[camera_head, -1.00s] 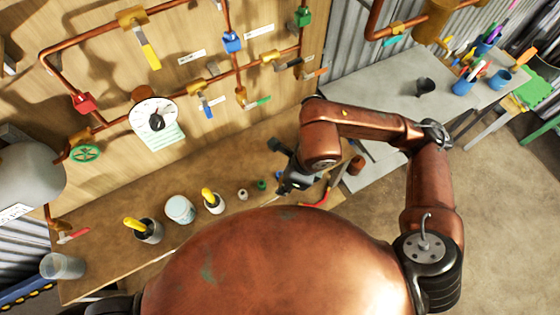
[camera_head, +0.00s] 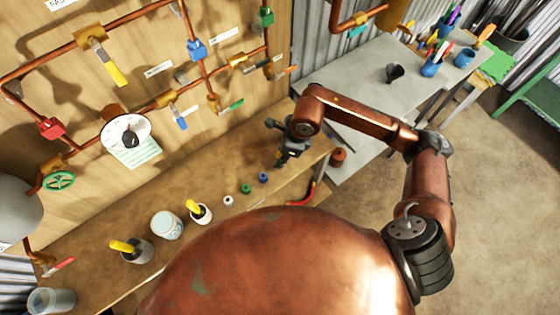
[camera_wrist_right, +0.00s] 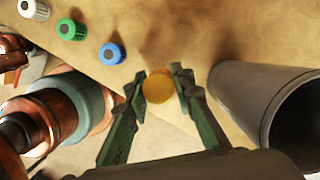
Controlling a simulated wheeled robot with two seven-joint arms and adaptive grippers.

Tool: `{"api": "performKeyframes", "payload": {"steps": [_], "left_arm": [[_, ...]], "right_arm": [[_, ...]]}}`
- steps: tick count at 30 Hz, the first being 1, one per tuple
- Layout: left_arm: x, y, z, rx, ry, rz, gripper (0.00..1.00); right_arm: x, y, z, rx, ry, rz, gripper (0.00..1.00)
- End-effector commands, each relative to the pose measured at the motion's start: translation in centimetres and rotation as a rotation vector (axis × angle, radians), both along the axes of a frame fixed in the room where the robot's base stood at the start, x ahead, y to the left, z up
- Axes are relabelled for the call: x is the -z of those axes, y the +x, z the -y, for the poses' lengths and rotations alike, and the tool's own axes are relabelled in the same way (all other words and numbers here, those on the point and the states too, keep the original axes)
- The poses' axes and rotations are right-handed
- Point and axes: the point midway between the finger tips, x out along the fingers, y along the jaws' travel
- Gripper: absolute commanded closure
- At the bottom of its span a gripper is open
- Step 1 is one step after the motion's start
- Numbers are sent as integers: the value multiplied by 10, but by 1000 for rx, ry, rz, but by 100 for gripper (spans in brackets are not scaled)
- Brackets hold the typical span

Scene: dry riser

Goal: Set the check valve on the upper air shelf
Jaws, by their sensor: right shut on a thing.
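I cannot pick out the upper air shelf for certain. My left gripper is not in view.
White (camera_head: 228,201), green (camera_head: 246,188) and blue (camera_head: 263,177) caps stand in a row on the bench (camera_head: 205,160). Pots and a white tub (camera_head: 167,225) stand further left. A red-handled tool (camera_head: 305,195) lies near the right edge. Copper pipes with valves cover the board behind.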

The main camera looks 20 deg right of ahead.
Motion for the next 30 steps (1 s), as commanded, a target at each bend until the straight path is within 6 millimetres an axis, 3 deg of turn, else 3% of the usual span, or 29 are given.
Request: {"api": "performKeyframes", "payload": {"steps": [5,16,17,24,30], "left_arm": [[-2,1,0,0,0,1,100],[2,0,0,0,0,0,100],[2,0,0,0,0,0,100],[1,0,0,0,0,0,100],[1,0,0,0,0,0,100]], "right_arm": [[25,-2,-1,-1,2,-3,100],[31,-2,-1,-2,1,-2,100],[31,-2,-1,-2,0,-3,76],[30,-2,-1,-2,1,-2,60],[30,-2,-1,-1,1,-3,60]]}}
